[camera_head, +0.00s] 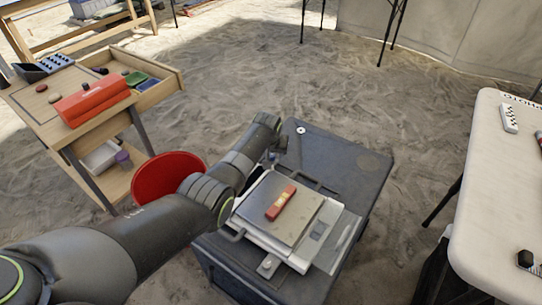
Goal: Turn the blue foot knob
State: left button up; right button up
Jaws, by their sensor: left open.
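A scale (294,235) with a flat grey pan stands on a dark case (345,165). A red item with a pale band (281,203) lies on the pan. My left arm reaches in from the left, and its open gripper (270,157) is low at the scale's far left corner. The fingertips are small and partly hidden by my wrist. I cannot make out the blue foot knob; that corner is largely covered by my arm. My right gripper is not in view.
A red bucket (160,178) stands left of the case, behind my arm. A wooden workbench (150,100) with a red box (92,101) is at the upper left. A white table (495,220) is at the right. Sandy floor lies open behind the case.

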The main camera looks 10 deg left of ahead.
pick_arm(q)
jog(key=shift+w+f, duration=0.1)
jog(key=c, duration=1)
jog(key=shift+m, duration=0.3)
